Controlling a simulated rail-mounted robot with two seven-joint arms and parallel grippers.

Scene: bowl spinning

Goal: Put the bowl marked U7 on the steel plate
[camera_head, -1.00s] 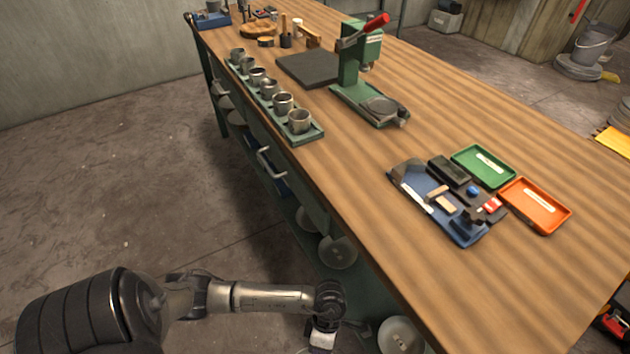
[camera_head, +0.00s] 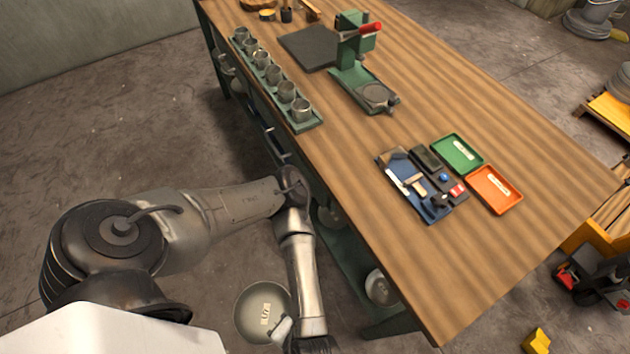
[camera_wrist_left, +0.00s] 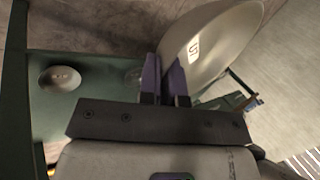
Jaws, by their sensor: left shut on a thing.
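My left gripper (camera_wrist_left: 166,80) is shut on the rim of a grey metal bowl (camera_wrist_left: 215,45), which is tilted in the wrist view. In the head view the bowl (camera_head: 252,312) is held beside the bench, above the floor; the gripper is largely hidden by my arm. The bowl's label is too small to read surely. A dark grey square plate (camera_head: 308,48) lies flat on the bench, clear on top. A round metal disc (camera_head: 375,94) sits on the green press's base. I cannot tell which is the steel plate. My right gripper is not in view.
Another bowl (camera_head: 379,288) stands on the bench's lower shelf. A tray of metal cups (camera_head: 274,75) lines the near bench edge. The green press (camera_head: 352,50), a blue tool tray (camera_head: 402,178) and green and orange trays (camera_head: 495,188) stand on the bench. Its front right is clear.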

